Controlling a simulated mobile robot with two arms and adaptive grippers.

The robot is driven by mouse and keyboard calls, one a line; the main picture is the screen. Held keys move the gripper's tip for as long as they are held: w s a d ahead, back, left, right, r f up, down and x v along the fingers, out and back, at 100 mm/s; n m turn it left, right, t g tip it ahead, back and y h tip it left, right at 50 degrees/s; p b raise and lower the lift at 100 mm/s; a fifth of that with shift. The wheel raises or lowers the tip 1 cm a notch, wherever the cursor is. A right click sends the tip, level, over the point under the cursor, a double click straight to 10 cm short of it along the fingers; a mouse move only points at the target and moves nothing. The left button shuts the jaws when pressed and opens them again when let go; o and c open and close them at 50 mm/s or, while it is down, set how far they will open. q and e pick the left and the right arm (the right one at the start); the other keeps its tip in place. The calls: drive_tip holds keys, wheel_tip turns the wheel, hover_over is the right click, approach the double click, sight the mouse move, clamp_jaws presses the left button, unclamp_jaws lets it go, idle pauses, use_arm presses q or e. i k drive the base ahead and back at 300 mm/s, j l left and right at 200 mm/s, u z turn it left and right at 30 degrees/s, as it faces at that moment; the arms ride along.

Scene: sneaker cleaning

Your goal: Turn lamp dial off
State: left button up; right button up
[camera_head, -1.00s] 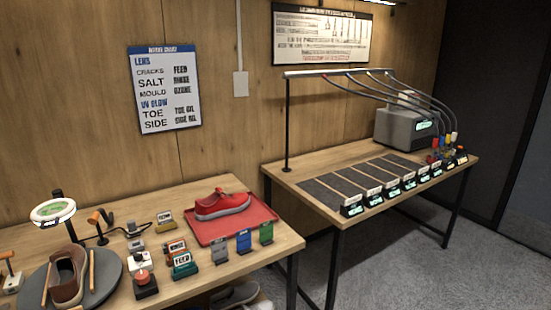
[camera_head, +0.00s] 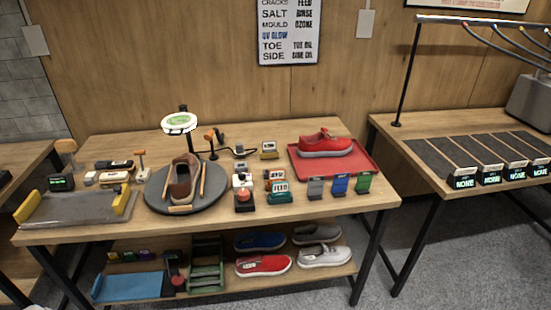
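A lamp with a round white head and green glowing centre (camera_head: 180,122) stands on a dark post at the back of the left table. Its head hangs above a brown shoe (camera_head: 185,180) on a round grey turntable (camera_head: 157,203). Right of the turntable are a small white box (camera_head: 242,180) and a dark box with a red knob (camera_head: 244,196). I cannot tell which small control is the lamp dial, nor read its setting. Neither of my grippers is in view.
A red tray (camera_head: 365,163) holds a red sneaker (camera_head: 325,144). Several small labelled blocks, including a blue one (camera_head: 339,185), line the table's front. Several shoes sit on the shelf below. A second table (camera_head: 400,135) with dark strips stands right, across a floor gap.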

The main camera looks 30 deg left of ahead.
sight(242, 174)
drive_tip(key=j+z, duration=0.15)
drive_tip(key=j, duration=0.4)
drive_tip(key=k+j+z, duration=0.1)
drive_tip(key=j, duration=0.45)
drive_tip(key=k+j+z, duration=0.15)
drive_tip(key=j, duration=0.35)
